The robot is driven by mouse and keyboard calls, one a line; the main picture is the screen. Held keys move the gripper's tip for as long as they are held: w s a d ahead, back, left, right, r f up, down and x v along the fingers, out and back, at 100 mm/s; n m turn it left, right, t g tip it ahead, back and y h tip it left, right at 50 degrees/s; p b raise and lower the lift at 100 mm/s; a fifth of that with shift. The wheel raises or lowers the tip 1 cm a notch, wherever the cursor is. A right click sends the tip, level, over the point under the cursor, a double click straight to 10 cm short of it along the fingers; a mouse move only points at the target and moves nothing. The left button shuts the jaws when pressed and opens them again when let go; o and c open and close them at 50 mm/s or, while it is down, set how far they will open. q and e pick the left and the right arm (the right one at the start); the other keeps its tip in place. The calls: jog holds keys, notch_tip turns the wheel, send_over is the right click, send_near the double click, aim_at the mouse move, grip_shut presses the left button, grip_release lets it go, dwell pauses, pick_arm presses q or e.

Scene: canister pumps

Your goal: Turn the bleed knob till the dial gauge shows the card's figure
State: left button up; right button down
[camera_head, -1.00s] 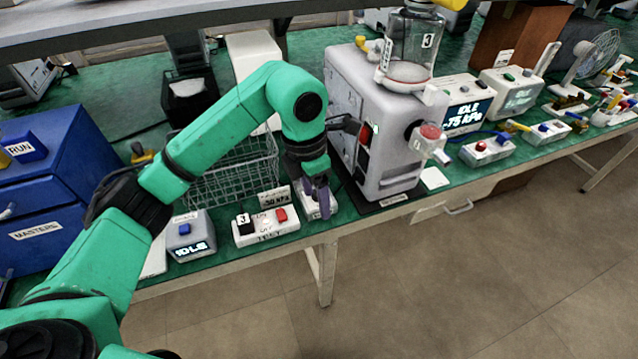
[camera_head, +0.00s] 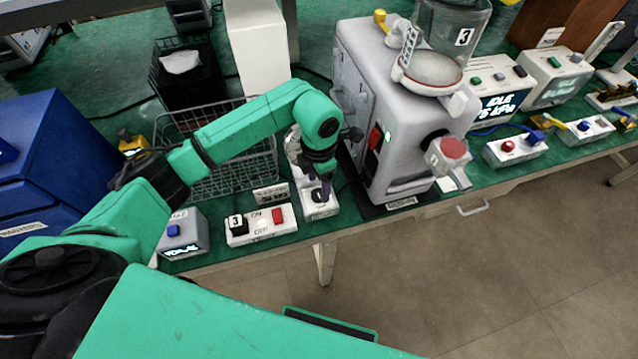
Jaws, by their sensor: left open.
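My left gripper (camera_head: 322,190) is open and points down at a small white box (camera_head: 320,211) with a dark round knob on top, at the bench's front edge. The fingers are at or just above the knob; I cannot tell if they touch it. A rounded white-grey part (camera_head: 292,150) stands behind the gripper, partly hidden by it; no gauge face can be read. A small card (camera_head: 271,194) with a kPa figure stands left of the box; its figure is too small to read surely. My right gripper is not in view.
A switch box (camera_head: 262,224) with a red rocker and tag 3 stands left of the knob box. A grey pump (camera_head: 400,150) with a glass canister stands close on the right. A wire basket (camera_head: 215,165) is behind. A display (camera_head: 503,106) reads IDLE and a kPa figure.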

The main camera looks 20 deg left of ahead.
aim_at(318, 195)
pick_arm(q)
jog(key=shift+f, duration=1.2)
jog(key=shift+s+f, duration=0.1)
jog(key=shift+f, duration=0.05)
grip_shut()
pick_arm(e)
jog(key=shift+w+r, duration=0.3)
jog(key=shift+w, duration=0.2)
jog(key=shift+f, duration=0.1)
